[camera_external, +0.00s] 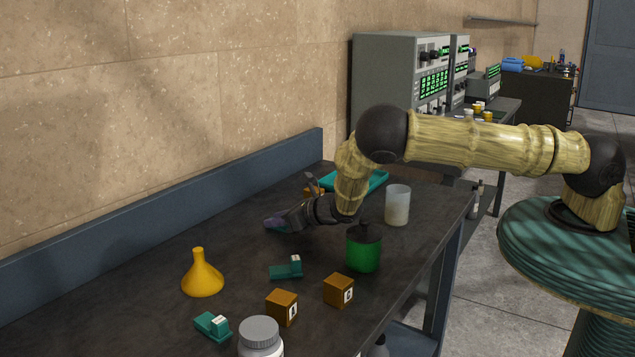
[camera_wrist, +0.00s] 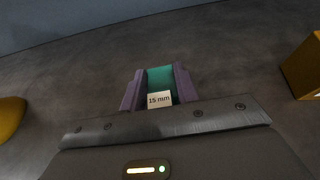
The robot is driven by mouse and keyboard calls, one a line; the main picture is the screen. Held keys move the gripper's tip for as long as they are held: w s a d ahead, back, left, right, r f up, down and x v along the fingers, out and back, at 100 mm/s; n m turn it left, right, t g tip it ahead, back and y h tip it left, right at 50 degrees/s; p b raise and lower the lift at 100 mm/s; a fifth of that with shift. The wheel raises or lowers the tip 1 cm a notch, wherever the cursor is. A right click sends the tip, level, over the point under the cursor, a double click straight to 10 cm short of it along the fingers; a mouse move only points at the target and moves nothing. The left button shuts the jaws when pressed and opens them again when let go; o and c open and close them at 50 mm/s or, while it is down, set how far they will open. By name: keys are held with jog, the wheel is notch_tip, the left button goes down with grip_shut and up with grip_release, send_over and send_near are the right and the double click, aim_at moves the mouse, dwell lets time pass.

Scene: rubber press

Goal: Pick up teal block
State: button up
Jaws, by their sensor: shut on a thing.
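My gripper (camera_external: 274,223) reaches low over the dark table (camera_external: 130,285), toward its back edge. In the wrist view, the purple fingers of my gripper (camera_wrist: 158,90) are shut on a teal block (camera_wrist: 160,77) with a white "15 mm" label. The block sits between the two fingers. In the external view, only a sliver of teal shows at the fingertips. I cannot tell whether the block touches the table. Two other teal blocks with white labels lie nearer: one in the middle (camera_external: 284,271), one at the front left (camera_external: 211,325).
A yellow funnel (camera_external: 202,275), two orange-brown cubes (camera_external: 281,307) (camera_external: 338,290), a white jar (camera_external: 261,342), a green canister (camera_external: 363,252) and a pale cup (camera_external: 397,208) stand around. A teal tray (camera_external: 376,181) lies behind my arm. A blue-grey backboard (camera_external: 150,230) edges the table.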

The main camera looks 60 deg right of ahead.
notch_tip(320, 180, up, 10)
jog(key=b, duration=0.2)
dwell(0.3)
dwell(0.4)
